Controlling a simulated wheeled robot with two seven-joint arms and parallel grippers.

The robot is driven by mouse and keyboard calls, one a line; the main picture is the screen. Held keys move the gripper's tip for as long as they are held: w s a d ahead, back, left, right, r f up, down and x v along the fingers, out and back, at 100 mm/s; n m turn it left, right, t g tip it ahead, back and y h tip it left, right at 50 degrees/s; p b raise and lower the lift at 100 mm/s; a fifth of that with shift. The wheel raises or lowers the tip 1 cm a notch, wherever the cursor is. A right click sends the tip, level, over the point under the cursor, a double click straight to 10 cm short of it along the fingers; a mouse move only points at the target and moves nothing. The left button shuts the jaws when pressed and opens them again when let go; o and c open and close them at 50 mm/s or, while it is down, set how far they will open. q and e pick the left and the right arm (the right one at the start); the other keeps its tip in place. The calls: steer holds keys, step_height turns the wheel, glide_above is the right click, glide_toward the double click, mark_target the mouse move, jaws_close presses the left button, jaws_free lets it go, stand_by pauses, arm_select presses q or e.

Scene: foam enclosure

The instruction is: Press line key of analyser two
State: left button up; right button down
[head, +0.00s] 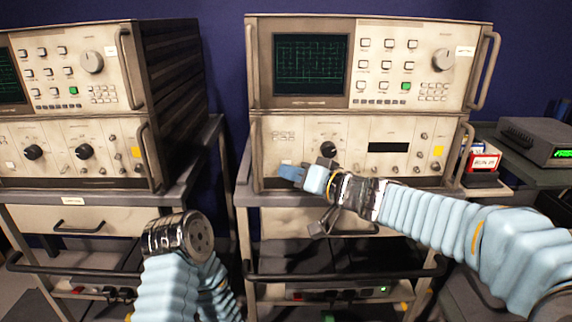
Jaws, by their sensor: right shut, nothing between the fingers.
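Two beige analysers stand side by side, the left one (118,70) and the right one (258,60). Each has a label I cannot read, so I cannot tell by text which is analyser two. The right one has a lit dark screen (310,64), a green key (405,86) and a lower unit (300,127) with a dark knob (328,149). My right gripper (284,173) is shut and empty, at the lower unit's bottom left. Its fingers cover part of the panel there; contact cannot be told. The line key cannot be made out. My left gripper is out of view.
Both analysers stand on carts with front bars (340,274). Handles (484,72) stick out from the analyser sides. A red and white box (484,161) and a dark instrument with green digits (540,140) are at the right. A gap separates the carts.

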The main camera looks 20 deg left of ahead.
steer(key=shift+w, duration=0.3)
steer(key=shift+w+a, duration=0.1)
steer(key=shift+w, duration=0.05)
stand_by(0.4)
steer(key=shift+s, duration=0.6)
steer(key=shift+s, duration=0.1)
steer(key=shift+s+d, duration=0.35)
steer(key=shift+s, duration=0.6)
steer(key=shift+s+d, duration=0.3)
steer(key=shift+s, duration=0.6)
steer(key=shift+s+d, duration=0.35)
steer(key=shift+s, duration=0.6)
